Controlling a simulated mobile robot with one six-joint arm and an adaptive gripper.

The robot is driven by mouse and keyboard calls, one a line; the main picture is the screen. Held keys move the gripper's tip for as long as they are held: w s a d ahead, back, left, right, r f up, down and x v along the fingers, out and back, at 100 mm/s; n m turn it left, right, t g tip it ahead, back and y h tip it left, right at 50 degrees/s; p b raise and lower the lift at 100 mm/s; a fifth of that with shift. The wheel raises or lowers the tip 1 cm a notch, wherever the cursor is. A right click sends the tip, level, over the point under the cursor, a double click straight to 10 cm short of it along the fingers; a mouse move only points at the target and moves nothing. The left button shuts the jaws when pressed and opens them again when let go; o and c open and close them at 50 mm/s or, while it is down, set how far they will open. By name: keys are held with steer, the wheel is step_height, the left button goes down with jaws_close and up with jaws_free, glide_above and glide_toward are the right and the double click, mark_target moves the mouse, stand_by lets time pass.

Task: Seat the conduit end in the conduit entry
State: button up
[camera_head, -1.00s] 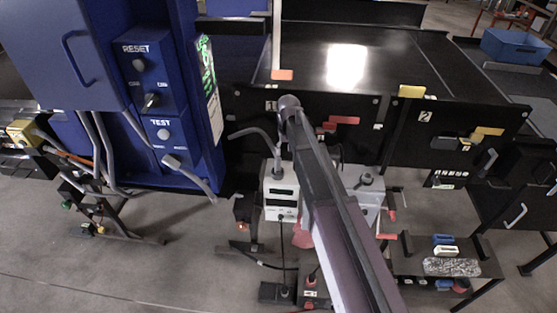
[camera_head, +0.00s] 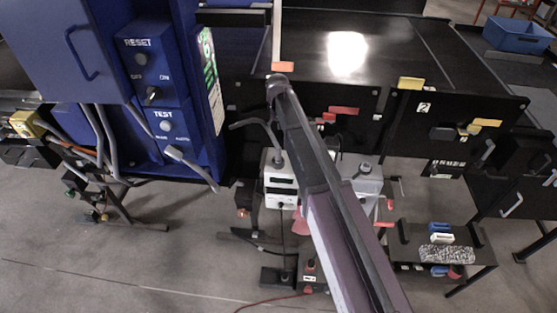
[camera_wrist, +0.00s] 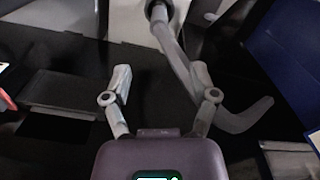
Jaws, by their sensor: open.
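A grey conduit rises from a collar on a white box (camera_head: 281,184) in the head view and bends left to a free end (camera_head: 236,125). In the wrist view this conduit (camera_wrist: 178,62) runs down from its collar, passes behind the right finger and curves to a free end (camera_wrist: 266,103) on the right. My gripper (camera_wrist: 163,80) is open and empty; the conduit crosses beyond the gap, and I cannot tell whether a finger touches it. My gripper is not distinct in the head view. A light grey fitting (camera_head: 175,153) with a short hose is on the blue cabinet; which opening is the conduit entry is unclear.
The blue cabinet (camera_head: 165,80) stands left of the conduit and shows at the right edge of the wrist view. The black conveyor (camera_head: 300,50) lies behind. A grey unit (camera_head: 366,183) and a low black bench (camera_head: 455,262) stand to the right.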

mark_target(278, 155)
steer(key=shift+f+b, duration=3.8)
steer(key=shift+f, duration=0.2)
steer(key=shift+f, duration=0.15)
step_height(278, 155, down, 5)
steer(key=b, duration=0.5)
steer(key=shift+d, duration=0.1)
steer(key=shift+s, duration=0.1)
jaws_close()
